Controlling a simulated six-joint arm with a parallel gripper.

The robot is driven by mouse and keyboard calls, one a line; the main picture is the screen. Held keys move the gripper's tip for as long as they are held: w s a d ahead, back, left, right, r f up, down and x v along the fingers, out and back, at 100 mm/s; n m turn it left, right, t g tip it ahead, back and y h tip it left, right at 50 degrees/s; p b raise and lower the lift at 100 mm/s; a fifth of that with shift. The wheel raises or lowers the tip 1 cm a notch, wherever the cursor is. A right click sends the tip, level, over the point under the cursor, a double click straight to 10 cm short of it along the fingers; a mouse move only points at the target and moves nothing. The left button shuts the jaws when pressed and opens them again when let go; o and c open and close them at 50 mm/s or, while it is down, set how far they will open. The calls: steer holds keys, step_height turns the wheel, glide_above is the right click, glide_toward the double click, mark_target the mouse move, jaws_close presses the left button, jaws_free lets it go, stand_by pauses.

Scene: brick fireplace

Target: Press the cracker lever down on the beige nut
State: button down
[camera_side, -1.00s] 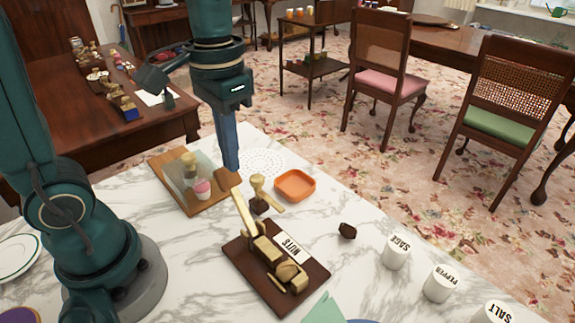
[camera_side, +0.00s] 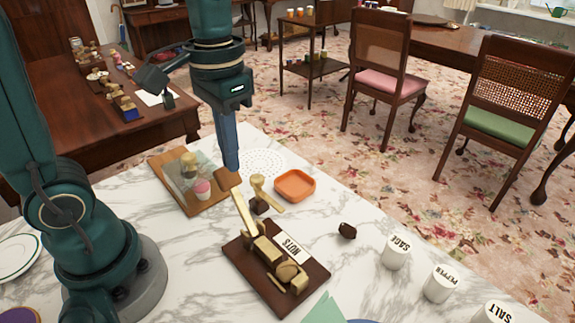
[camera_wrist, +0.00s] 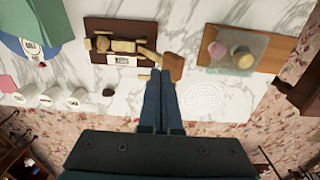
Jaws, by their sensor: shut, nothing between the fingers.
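The brass cracker (camera_side: 267,250) sits on a dark brown board (camera_side: 250,283) with a white NUTS label. Its lever (camera_side: 243,214) is raised at a slant, with a brown wooden block (camera_side: 228,179) at its upper end. A rounded tan thing (camera_side: 287,270), seemingly the beige nut, sits among the brass blocks. My gripper (camera_side: 231,168) is shut and empty, pointing down at the brown block; I cannot tell if it touches. In the wrist view, my fingertips (camera_wrist: 160,72) are beside the brown block (camera_wrist: 173,66), and the cracker (camera_wrist: 122,46) lies beyond to the left.
A wooden board with a pink-topped cupcake (camera_side: 202,189) stands behind the cracker. A brass tool (camera_side: 260,194) and orange dish (camera_side: 295,185) are close by on the right. A dark lump (camera_side: 347,230) and white jars (camera_side: 397,252) stand further right. Bare marble lies between them.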

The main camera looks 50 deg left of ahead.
mark_target(239, 202)
steer(key=shift+f, duration=1.35)
stand_by(0.3)
steer(key=shift+a+f, duration=0.35)
steer(key=shift+a, duration=0.2)
steer(key=shift+a+f, duration=0.35)
steer(key=shift+a, duration=0.2)
stand_by(0.4)
